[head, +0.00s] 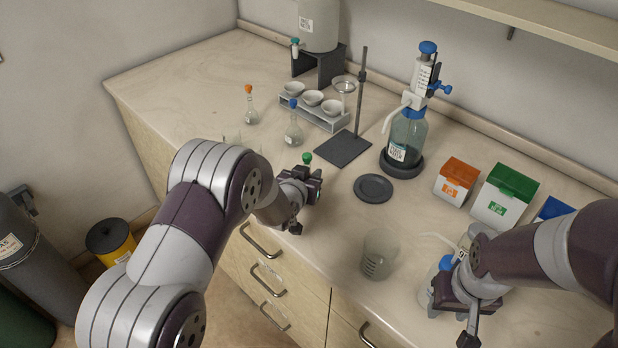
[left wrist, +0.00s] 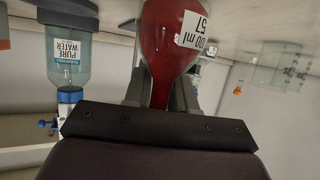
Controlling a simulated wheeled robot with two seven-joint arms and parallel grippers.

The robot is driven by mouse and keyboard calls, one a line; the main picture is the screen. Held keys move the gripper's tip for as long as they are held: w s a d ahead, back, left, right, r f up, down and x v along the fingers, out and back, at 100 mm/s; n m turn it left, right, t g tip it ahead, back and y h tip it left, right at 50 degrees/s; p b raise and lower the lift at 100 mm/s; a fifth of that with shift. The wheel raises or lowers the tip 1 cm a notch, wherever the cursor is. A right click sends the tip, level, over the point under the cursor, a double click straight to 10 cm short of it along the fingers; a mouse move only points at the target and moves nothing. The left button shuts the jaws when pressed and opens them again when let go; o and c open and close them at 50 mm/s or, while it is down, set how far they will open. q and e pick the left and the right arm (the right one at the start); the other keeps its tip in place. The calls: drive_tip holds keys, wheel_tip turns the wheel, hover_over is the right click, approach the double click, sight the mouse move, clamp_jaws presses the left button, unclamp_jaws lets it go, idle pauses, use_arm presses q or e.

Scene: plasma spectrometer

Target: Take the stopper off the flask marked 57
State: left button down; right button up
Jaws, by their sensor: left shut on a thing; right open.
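The flask marked 57 (left wrist: 172,40) shows in the left wrist view, its round body full of dark red liquid, with a white "100 ml 57" label. That view is upside down, so the flask stands upright. My left gripper (head: 306,192) is shut on its neck; the gripper's fingers (left wrist: 160,95) lie on both sides of the neck. In the head view a green stopper (head: 307,158) shows just above the left gripper, while the flask body is hidden behind it. My right gripper (head: 462,292) is open at the lower right, over a blue-capped wash bottle (head: 444,264).
Two clear flasks, orange-stoppered (head: 250,112) and blue-stoppered (head: 293,132), stand behind the left gripper. A beaker (head: 380,256) stands between the grippers, near a dark round disc (head: 373,188). A retort stand (head: 344,148), dispenser bottle (head: 406,138) and cartons (head: 503,196) stand further back.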

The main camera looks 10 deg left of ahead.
use_arm(q)
drive_tip(key=r, duration=0.1)
drive_tip(key=r+p, duration=0.2)
drive_tip(key=r, duration=0.1)
drive_tip(key=shift+w+d, duration=0.1)
drive_tip(key=shift+d, duration=0.15)
drive_tip(key=s+d+r+p, duration=0.1)
drive_tip(key=d+r+p, duration=0.3)
drive_tip(key=d, duration=0.7)
wheel_tip(320, 180, up, 2)
drive_tip(key=shift+r, duration=0.1)
drive_tip(key=shift+d, duration=0.1)
drive_tip(key=c, duration=1.5)
unclamp_jaws()
clamp_jaws()
